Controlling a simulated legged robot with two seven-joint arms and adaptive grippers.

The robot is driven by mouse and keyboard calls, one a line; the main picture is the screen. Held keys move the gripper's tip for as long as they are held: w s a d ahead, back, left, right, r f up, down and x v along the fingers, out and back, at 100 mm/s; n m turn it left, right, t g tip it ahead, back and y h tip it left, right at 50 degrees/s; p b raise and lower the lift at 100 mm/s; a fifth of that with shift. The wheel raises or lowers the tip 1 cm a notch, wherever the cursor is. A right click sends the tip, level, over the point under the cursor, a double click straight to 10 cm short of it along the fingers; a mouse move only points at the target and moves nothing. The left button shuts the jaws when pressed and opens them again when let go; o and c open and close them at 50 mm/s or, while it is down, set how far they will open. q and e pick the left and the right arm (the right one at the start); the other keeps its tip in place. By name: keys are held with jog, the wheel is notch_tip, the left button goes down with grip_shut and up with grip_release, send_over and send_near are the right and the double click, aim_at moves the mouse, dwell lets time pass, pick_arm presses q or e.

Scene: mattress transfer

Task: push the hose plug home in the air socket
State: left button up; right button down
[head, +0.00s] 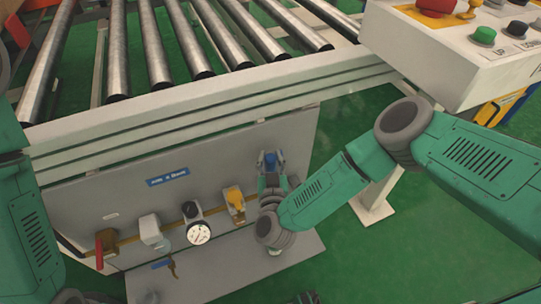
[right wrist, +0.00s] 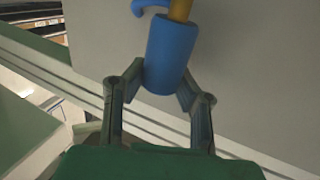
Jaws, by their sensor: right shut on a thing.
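My right gripper (head: 271,166) is in front of the grey panel, right of the row of air fittings. In the right wrist view, its two fingers (right wrist: 162,92) are shut on the sides of a blue cylinder, the hose plug (right wrist: 166,55). I cannot make out the socket clearly. My left arm is at the left edge; its gripper is not in view.
The panel (head: 120,190) carries a red-handled valve (head: 105,243), a grey unit (head: 151,231), a pressure gauge (head: 199,233) and a yellow fitting (head: 235,201). The roller conveyor (head: 165,130) is above it. A control box (head: 440,50) stands at the upper right.

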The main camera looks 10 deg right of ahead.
aim_at(271, 170)
jog(key=shift+f+b, duration=1)
jog(key=shift+f, duration=0.75)
jog(key=shift+d+p, duration=0.1)
jog(key=shift+p, duration=0.4)
dwell(0.3)
jog(key=shift+f+b, duration=1.35)
jog(key=shift+f, duration=0.5)
jog(key=c, duration=1.2)
grip_release()
jog(key=shift+s, duration=0.15)
jog(key=s+a, duration=0.2)
jog(key=s, duration=0.9)
jog(key=shift+s, duration=0.25)
